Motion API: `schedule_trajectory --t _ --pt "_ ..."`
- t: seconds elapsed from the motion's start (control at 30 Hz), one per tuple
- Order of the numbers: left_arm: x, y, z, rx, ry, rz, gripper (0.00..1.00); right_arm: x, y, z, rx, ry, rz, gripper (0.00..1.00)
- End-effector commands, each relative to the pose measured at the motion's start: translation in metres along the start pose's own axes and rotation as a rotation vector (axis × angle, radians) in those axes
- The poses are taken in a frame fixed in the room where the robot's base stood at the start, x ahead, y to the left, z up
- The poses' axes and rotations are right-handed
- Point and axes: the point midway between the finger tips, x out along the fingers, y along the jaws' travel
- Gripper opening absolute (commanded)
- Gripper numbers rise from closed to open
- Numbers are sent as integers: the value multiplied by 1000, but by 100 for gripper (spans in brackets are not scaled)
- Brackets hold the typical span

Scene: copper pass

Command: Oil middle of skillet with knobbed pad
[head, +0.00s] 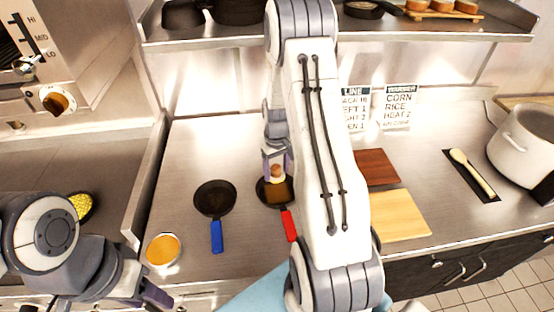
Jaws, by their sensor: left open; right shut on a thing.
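A dark skillet with a red handle (261,193) lies on the steel counter, partly hidden by my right arm. My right gripper (274,166) points down and is shut on the knobbed pad (277,177), a wooden knob over a pale yellow base. The pad is over the far part of this skillet; I cannot tell if it touches. A brownish, shiny patch shows in the pan just in front of the pad. A second dark skillet with a blue handle (214,199) lies to the left. My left gripper (158,294) is open and empty at the lower left.
A round dish of orange-yellow oil (163,249) stands near the counter's front left. A brown board (377,167) and a light board (404,215) lie right of my arm. A spoon on a dark mat (485,184) and a white pot (522,145) are further right.

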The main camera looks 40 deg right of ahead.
Motion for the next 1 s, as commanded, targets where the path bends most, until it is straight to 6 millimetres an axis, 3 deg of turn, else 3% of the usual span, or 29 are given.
schedule_trajectory --t 0.1,0.3,1.0 --pt "-13 1 -1 1 0 0 50 -15 -2 -1 -3 0 0 19" --pt "-21 2 -1 3 0 0 50 -26 -4 -2 -6 0 0 19" --pt "-20 2 -1 3 0 0 50 -26 -4 -2 -6 0 0 19"
